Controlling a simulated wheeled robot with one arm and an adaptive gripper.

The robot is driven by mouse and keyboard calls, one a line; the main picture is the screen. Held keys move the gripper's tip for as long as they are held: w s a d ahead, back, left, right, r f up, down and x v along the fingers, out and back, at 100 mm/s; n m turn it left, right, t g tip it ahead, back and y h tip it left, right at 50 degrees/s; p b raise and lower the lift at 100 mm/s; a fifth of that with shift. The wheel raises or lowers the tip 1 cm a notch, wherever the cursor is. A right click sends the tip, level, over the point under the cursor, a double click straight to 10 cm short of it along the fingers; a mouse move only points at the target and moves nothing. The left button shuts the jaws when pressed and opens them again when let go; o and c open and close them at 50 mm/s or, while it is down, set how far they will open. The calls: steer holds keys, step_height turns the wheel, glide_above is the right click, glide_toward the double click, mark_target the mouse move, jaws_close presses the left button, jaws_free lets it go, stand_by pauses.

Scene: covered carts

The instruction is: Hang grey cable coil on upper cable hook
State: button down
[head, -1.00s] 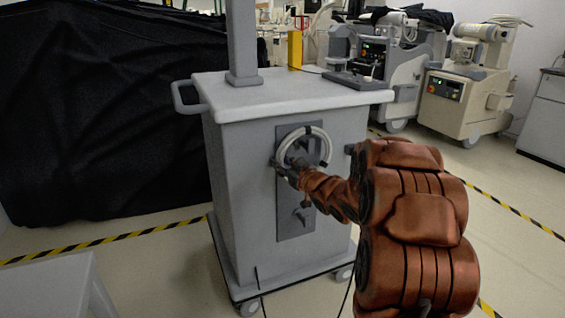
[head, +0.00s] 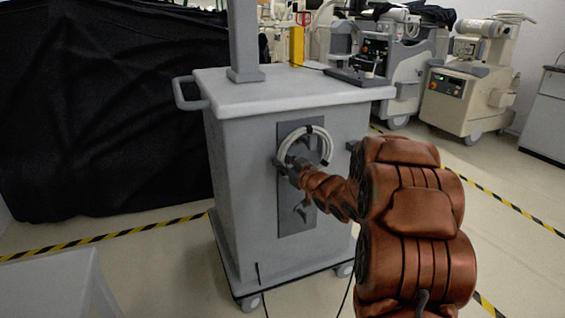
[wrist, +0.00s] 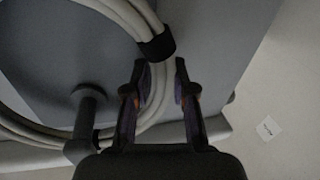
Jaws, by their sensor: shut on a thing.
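The grey cable coil (head: 327,145) is a pale ring with dark bands. It stands upright against the dark panel (head: 284,220) on the cart's front. My gripper (head: 290,170) is at the coil's lower left in the head view. In the wrist view my gripper (wrist: 162,85) has its two fingers on either side of the coil's strands (wrist: 153,112), shut on them. A dark peg with a round end, apparently the upper hook (wrist: 88,105), lies inside the ring. Whether the coil rests on it cannot be told. A lower hook (head: 302,211) is empty.
The grey cart (head: 235,170) has a side handle (head: 186,104) and a post on top. A black-draped shape (head: 100,120) stands at left and a white table (head: 50,285) at lower left. Other machines (head: 465,100) stand behind at right.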

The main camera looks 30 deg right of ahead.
steer(key=shift+f, duration=0.6)
stand_by(0.3)
